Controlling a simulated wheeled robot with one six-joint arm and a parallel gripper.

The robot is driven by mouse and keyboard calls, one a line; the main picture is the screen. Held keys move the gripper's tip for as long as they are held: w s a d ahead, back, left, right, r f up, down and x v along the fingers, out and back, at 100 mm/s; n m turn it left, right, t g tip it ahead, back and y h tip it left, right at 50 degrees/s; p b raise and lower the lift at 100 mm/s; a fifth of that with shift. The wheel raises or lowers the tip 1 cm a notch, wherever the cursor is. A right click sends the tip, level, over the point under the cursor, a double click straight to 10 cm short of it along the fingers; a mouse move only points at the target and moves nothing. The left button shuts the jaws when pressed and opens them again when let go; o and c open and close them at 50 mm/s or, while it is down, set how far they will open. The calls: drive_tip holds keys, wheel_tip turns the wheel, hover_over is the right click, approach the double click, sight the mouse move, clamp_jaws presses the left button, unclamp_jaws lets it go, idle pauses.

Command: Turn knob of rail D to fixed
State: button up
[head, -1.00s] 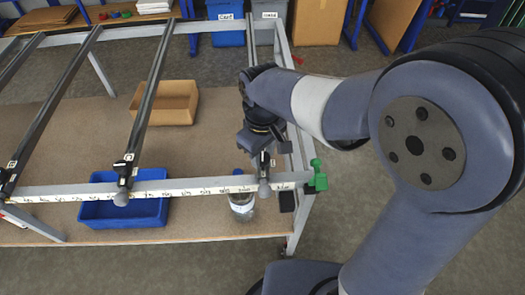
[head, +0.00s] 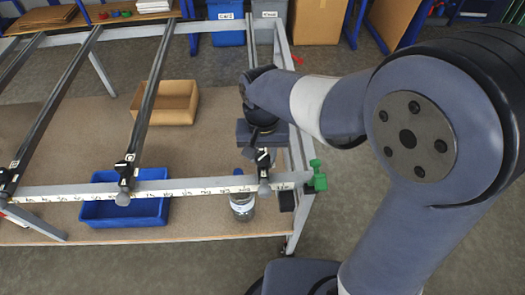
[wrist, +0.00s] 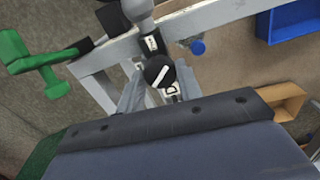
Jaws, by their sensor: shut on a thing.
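The knob of rail D (wrist: 158,70) is black and round with a white line, tilted in the wrist view. The white D label (wrist: 172,89) sits just beside it. My gripper (wrist: 159,82) has one grey finger on each side of the knob and is shut on it. In the head view, my gripper (head: 260,148) is at the front end of rail D (head: 264,172), by the scaled front beam (head: 60,193). The knob is hidden there by my gripper.
A green clamp (head: 317,178) is at the right end of the beam. A bottle (head: 242,208) stands below the beam. A blue bin (head: 95,210) and a cardboard box (head: 178,104) lie on the lower shelf. Other rails (head: 150,100) run to the left.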

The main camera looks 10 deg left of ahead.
sight(263, 157)
drive_tip(key=m, duration=0.4)
drive_tip(key=shift+m, duration=2.2)
drive_tip(key=o, duration=1)
drive_tip(key=shift+r, duration=0.1)
wheel_tip(263, 157, up, 11)
